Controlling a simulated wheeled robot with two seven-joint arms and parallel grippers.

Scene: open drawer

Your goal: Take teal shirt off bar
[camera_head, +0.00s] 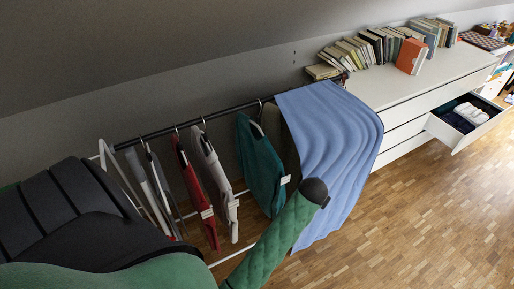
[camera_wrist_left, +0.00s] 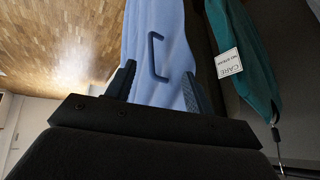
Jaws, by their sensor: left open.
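The teal shirt (camera_head: 258,165) hangs from the bar (camera_head: 215,115) in the head view, between a grey-white garment and a large blue cloth (camera_head: 330,130). It also shows at the right of the left wrist view (camera_wrist_left: 240,55), with a white care tag (camera_wrist_left: 229,63). My left gripper (camera_wrist_left: 158,75) is open, its two dark fingers facing the blue cloth (camera_wrist_left: 150,20), beside the teal shirt. I cannot tell whether the fingers touch the cloth. In the head view my green forearm ends against the cloth and the fingers are not visible. My right gripper is not in view.
Red (camera_head: 195,195) and grey-white (camera_head: 213,170) garments hang left of the teal shirt. A white dresser (camera_head: 420,80) with books on top stands at the right, one drawer (camera_head: 468,122) open with folded items inside. The wooden floor (camera_head: 420,220) in front is clear.

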